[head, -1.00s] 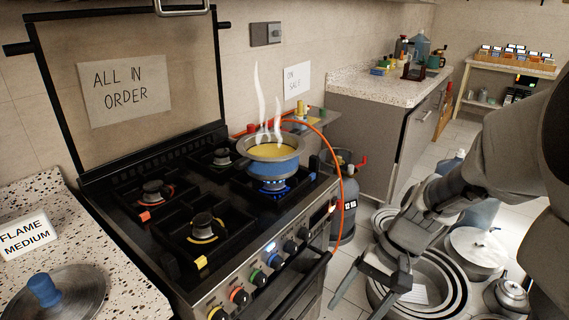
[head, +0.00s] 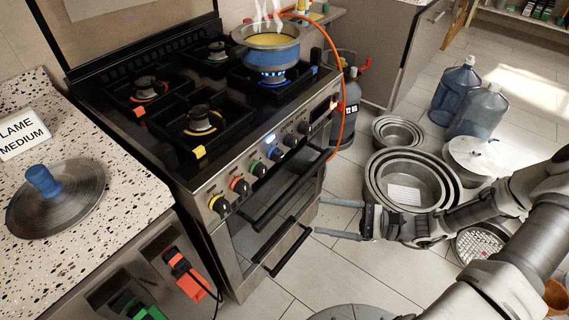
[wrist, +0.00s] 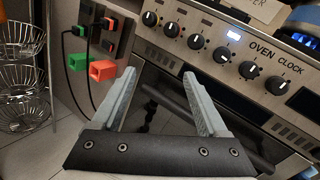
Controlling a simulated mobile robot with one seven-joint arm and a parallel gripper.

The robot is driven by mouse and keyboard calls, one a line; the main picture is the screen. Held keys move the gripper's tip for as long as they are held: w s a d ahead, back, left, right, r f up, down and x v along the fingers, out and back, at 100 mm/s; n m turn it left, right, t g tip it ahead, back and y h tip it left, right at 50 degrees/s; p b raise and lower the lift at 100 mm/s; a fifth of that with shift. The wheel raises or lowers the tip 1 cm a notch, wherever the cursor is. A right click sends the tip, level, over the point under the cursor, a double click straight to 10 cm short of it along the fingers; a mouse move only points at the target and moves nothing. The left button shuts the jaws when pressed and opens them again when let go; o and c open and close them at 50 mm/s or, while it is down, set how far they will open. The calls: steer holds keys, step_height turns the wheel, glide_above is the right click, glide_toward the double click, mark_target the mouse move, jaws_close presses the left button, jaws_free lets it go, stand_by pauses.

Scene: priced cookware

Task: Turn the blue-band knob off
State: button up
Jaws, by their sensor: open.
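The blue-band knob (head: 273,153) is on the stove's front panel, right of the green-banded knob, in the head view. In the wrist view a row of black knobs shows, and the fourth from the left (wrist: 222,54) appears to be it; its band colour cannot be read there. A blue flame (head: 273,76) burns under a steaming pot (head: 272,52) with a blue side and yellow contents. My gripper (head: 333,218) is open and empty, low in front of the oven door and apart from the knobs. Its spread fingers also show in the wrist view (wrist: 160,78).
Yellow- (head: 219,205), red- (head: 239,186) and green-banded (head: 258,169) knobs sit close by on the left. Oven door handles (head: 285,203) jut out below the panel. Nested pots (head: 376,180) stand on the floor at right. An orange hose (head: 349,110) hangs beside the stove.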

steer(key=w+d+f+m+t+b, duration=0.1)
steer(key=w+d+f+m+t, duration=0.15)
steer(key=m+t, duration=0.5)
steer(key=m+t+b, duration=0.1)
steer(key=t+b, duration=0.1)
steer(key=t, duration=0.1)
glide_toward(281, 158)
steer(key=x, duration=0.8)
steer(key=shift+w+a+r, duration=0.1)
steer(key=shift+a+r, duration=0.05)
steer(key=shift+a, duration=0.15)
jaws_close()
